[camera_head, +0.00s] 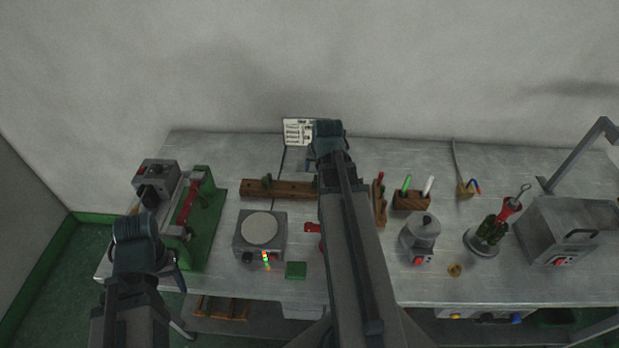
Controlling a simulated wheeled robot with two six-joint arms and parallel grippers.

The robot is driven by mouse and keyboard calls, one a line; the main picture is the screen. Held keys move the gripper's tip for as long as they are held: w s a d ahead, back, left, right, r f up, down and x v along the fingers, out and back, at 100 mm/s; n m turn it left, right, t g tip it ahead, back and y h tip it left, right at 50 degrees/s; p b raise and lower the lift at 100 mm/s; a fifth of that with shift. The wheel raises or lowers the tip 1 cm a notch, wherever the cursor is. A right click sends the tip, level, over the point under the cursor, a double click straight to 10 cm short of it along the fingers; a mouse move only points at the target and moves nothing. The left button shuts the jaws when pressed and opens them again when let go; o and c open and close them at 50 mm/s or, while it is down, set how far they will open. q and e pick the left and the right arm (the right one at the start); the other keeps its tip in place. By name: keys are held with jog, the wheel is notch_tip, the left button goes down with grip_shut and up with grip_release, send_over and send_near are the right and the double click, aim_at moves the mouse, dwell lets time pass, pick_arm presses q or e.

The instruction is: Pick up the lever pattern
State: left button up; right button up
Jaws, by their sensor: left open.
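My left arm comes in at the lower left, and its gripper (177,272) shows small and dark beside the table's front left edge. It is open, with nothing seen between its fingers. My right arm rises through the middle and covers part of the table; its gripper is not seen. I cannot tell for sure which thing is the lever pattern. A small red piece (313,228) lies right of the round-topped scale, partly behind my right arm. A small green block (296,270) lies near the front edge. Both are apart from my left gripper.
The grey table (430,285) holds a green-based press (207,222) at left, a scale (261,229), a wooden rack (290,189), a pen block (411,200), a metal pot (421,235), a red-handled tool on a stand (490,233) and a grey box machine (572,230).

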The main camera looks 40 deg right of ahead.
aim_at(316, 179)
jog(key=b+x, duration=0.7)
jog(key=x, duration=0.1)
jog(key=shift+s+f+b, duration=0.1)
jog(key=shift+s+b, duration=0.1)
jog(key=shift+b, duration=0.1)
jog(key=shift+w+f, duration=0.15)
jog(key=shift+f, duration=0.05)
jog(key=b+x, duration=0.5)
jog(key=shift+d+f, duration=0.1)
jog(key=shift+d, duration=0.2)
grip_shut()
